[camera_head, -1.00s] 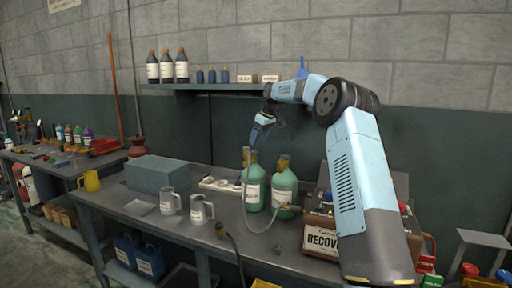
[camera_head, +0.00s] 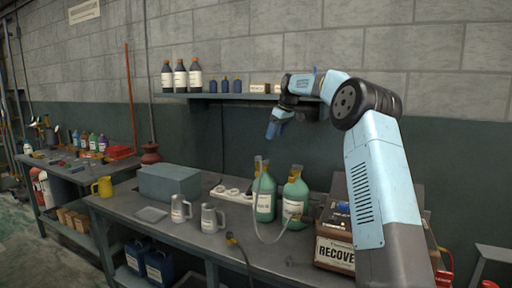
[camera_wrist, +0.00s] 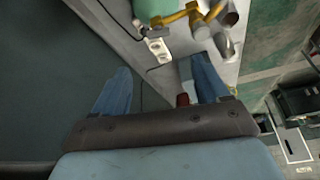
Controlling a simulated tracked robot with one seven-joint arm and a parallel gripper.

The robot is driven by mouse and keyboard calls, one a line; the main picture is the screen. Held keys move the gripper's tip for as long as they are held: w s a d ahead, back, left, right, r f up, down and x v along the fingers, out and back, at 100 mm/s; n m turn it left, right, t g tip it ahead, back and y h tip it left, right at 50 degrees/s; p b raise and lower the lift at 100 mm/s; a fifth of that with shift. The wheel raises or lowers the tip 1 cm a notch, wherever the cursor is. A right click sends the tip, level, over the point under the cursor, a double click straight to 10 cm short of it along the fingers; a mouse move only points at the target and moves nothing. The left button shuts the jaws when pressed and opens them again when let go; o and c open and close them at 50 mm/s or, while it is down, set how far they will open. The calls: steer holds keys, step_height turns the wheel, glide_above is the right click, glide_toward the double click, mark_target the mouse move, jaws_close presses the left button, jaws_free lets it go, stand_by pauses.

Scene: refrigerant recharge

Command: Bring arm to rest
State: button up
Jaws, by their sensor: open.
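My gripper (camera_head: 276,130) hangs from my bent blue arm above the back of the workbench, under the wall shelf. In the wrist view my gripper (camera_wrist: 160,92) is open, its two blue fingers apart with nothing between them. The green cylinders, one left (camera_head: 264,198) and one right (camera_head: 294,203), stand upright on the bench below and apart from it. A clear hose (camera_head: 258,222) loops in front of them. The recovery machine (camera_head: 335,252), labelled "RECOVE", is partly hidden behind my arm.
The wall shelf (camera_head: 225,97) holds dark bottles, small blue containers and boxes close to my arm. A power strip (camera_wrist: 158,47) lies below my gripper. A second bench (camera_head: 70,170) stands at left.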

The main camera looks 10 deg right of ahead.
steer(key=s+a+r+m+h, duration=0.1)
steer(key=s+a+r, duration=0.15)
steer(key=s, duration=0.65)
steer(key=s+a+r+m+h, duration=0.1)
steer(key=s+a+r, duration=0.15)
steer(key=s, duration=0.75)
steer(key=s+a+r+m+h, duration=0.1)
steer(key=s+a+r, duration=0.15)
steer(key=s, duration=0.65)
steer(key=s+d+f+m, duration=0.1)
steer(key=s+f, duration=0.3)
steer(key=s, duration=0.6)
steer(key=s+d+f+m+t, duration=0.1)
steer(key=s+f, duration=0.4)
steer(key=s, duration=0.5)
steer(key=s+d+f+m+t, duration=0.1)
steer(key=s+f+m, duration=0.2)
steer(key=s, duration=0.7)
steer(key=shift+s+d+f, duration=0.3)
steer(key=shift+d+f, duration=0.05)
steer(key=shift+f, duration=0.4)
steer(key=shift+d, duration=0.1)
